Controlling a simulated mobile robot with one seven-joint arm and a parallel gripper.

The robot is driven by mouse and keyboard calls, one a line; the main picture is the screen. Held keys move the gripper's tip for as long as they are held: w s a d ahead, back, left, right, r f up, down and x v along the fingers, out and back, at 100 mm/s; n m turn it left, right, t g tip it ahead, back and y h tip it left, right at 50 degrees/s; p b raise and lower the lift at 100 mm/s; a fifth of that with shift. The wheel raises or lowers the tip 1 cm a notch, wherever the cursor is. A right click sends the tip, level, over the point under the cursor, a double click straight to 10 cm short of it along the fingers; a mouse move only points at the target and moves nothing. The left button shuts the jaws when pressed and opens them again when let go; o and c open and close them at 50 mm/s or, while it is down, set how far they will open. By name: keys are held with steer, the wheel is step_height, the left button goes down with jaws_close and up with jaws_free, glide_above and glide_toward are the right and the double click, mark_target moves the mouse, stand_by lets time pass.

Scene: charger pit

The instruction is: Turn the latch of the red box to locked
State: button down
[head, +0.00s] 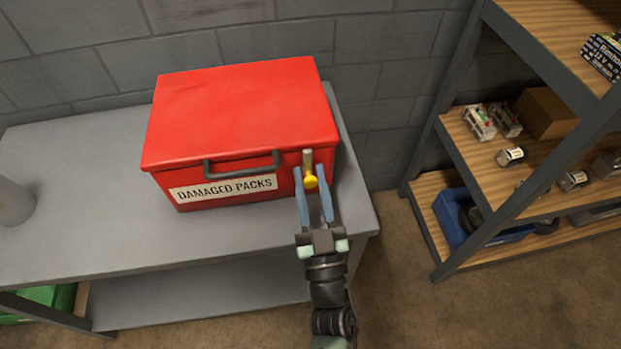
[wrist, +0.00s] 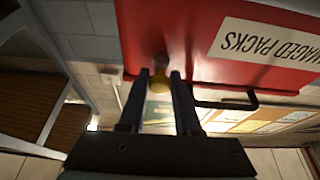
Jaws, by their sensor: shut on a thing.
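The red box (head: 240,110) sits on the grey table with its lid down. Its front carries a dark handle (head: 242,166) and a "DAMAGED PACKS" label. The latch (head: 308,160) is at the front right, a metal bar pointing up with a yellow knob below it. My gripper (head: 311,174) reaches the latch from the front, one blue finger on each side, shut on it. In the wrist view, the yellow part of the latch (wrist: 160,84) shows between the fingertips (wrist: 160,74). The fingers partly hide the latch there, and I see no lock markings.
The grey table (head: 80,190) has free room left of the box, with a grey cylinder (head: 12,202) at its left edge. A wall stands close behind. A shelf rack (head: 465,150) with small devices and a blue bin (head: 470,222) stands at the right.

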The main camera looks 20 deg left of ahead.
steer(key=c, duration=0.6)
jaws_free()
steer(key=v, duration=1.3)
